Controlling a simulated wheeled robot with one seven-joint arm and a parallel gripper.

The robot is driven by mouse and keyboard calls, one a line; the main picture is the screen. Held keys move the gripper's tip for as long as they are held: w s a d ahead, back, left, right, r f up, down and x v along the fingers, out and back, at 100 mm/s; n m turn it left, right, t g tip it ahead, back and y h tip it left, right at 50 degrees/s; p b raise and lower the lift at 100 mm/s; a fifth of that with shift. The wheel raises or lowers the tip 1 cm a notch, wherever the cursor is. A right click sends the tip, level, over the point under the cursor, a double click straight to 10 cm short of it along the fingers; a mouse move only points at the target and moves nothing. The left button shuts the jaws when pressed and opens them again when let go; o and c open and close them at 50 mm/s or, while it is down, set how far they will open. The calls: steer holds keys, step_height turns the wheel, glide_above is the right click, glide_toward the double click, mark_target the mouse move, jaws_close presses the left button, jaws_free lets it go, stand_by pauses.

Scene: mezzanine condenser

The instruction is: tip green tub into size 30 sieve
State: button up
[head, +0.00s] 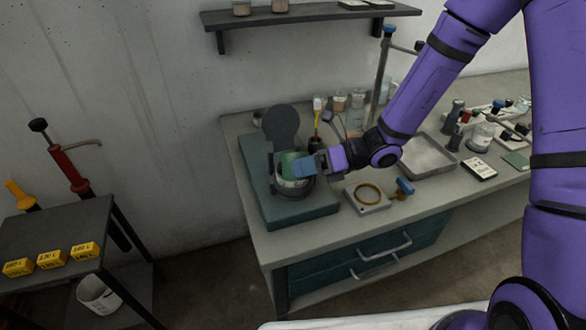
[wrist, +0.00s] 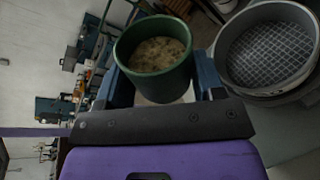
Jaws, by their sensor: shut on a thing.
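My gripper (head: 304,167) is shut on the green tub (head: 287,160). In the wrist view the tub (wrist: 155,70) sits between the two blue fingers (wrist: 164,88), its open top showing pale brown grainy material inside. A round metal sieve (head: 293,184) stands on the teal machine base, close below the tub in the head view. In the wrist view the sieve (wrist: 266,52) is at the right, beside the tub, with its mesh bare. A pale label shows on its side in the head view, but its size cannot be read.
The teal base (head: 300,212) has an upright dark round lid or plate (head: 281,125) behind the sieve. A block with a yellow ring (head: 369,194) and a metal tray (head: 428,157) are to the right. Bottles stand behind. A side table (head: 50,236) holds yellow boxes.

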mark_target(301, 156)
steer(key=shift+w+m, duration=0.1)
steer(key=shift+m, duration=0.3)
steer(key=shift+f+m+g, duration=0.35)
steer(key=shift+m+g, duration=0.05)
steer(key=shift+m, duration=0.2)
stand_by(0.8)
steer(key=shift+w+r+m+g, duration=0.15)
steer(key=shift+r+m+g, duration=0.15)
steer(key=shift+m, duration=0.5)
stand_by(0.3)
steer(key=shift+w+f+m+g, duration=0.1)
steer(key=shift+f+m+g, duration=0.2)
steer(key=shift+f+m, duration=0.25)
stand_by(0.8)
steer(key=shift+w+r+m+y+p, duration=0.3)
steer(key=shift+w+r+m+y, duration=0.1)
steer(key=shift+w+m, duration=0.35)
stand_by(0.6)
steer(key=shift+w+r+m+g+p, duration=0.2)
steer(key=shift+r+m+g, duration=0.05)
steer(key=shift+m, duration=0.4)
steer(key=shift+w+r+m+g+p, duration=0.2)
steer(key=shift+m+g, duration=0.05)
steer(key=shift+m, duration=0.4)
stand_by(1.1)
